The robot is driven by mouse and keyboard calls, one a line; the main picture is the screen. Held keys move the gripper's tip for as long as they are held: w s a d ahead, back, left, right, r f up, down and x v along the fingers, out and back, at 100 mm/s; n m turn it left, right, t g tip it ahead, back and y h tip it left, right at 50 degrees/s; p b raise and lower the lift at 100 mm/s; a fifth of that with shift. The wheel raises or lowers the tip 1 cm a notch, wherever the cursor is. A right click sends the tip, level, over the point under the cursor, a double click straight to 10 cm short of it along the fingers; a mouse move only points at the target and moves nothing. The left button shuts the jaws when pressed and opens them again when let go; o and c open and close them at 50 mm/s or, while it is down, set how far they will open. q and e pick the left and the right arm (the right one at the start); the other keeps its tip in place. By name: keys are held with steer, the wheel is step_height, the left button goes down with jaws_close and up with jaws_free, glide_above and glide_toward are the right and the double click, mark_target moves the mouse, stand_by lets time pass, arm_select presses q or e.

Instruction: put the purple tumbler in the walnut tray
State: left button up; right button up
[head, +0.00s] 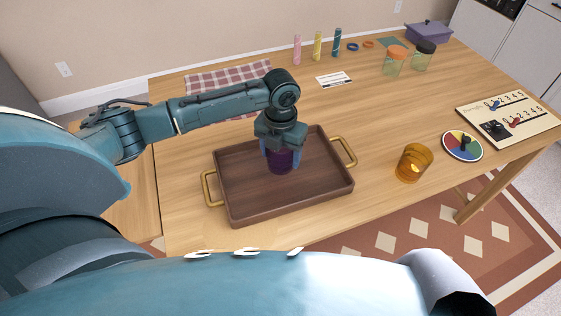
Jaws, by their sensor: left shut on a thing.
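The walnut tray (318,190) lies on the wooden table, a dark brown rectangle with a brass handle at each end. The purple tumbler (280,161) is inside the tray's outline, toward its far side. My left gripper (280,153) comes down from above and is shut on the tumbler, with a finger at each side of it. The gripper covers the tumbler's top. I cannot tell whether the tumbler's base touches the tray floor. My right gripper is not in view.
An amber glass (413,163) stands right of the tray, beside a colored spinner disc (462,146). A scoreboard (508,117) lies at the right edge. Jars (395,64), colored tubes (317,46), a card (334,79) and a checkered cloth (225,77) sit farther back.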

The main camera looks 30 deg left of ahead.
mark_target(281, 162)
arm_select(q)
steer(key=shift+f, duration=1.75)
steer(key=shift+f, duration=0.15)
steer(key=o, duration=1.1)
step_height(281, 162, up, 12)
steer(key=shift+r, duration=0.15)
steer(key=shift+s, duration=0.1)
